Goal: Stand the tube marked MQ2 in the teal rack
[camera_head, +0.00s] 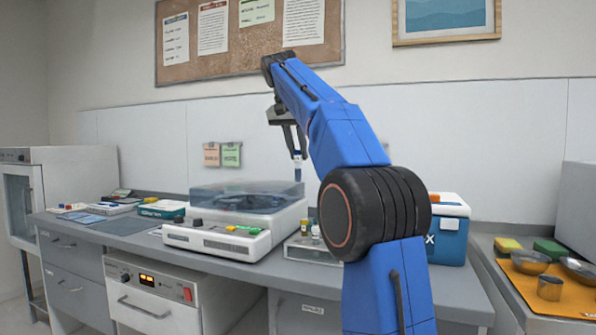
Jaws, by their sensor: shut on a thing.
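My gripper (292,137) is raised above the bench, pointing down, and is shut on a tube (298,171). The tube hangs roughly upright just above the right rear of the white centrifuge-like machine. It looks pale with a dark blue part near its top; its marking is too small to read. I cannot pick out a teal rack for certain. A low teal-and-white item (162,210) lies on the bench left of the machine, too small to tell what it is. My own arm hides part of the bench to the right.
The machine (247,214) has a clear lid. Right of it is a low grey holder (308,253) with small capped tubes (305,227). A blue cool box (451,238) stands behind my arm. An orange tray (562,297) with metal bowls is at far right. Papers lie at left.

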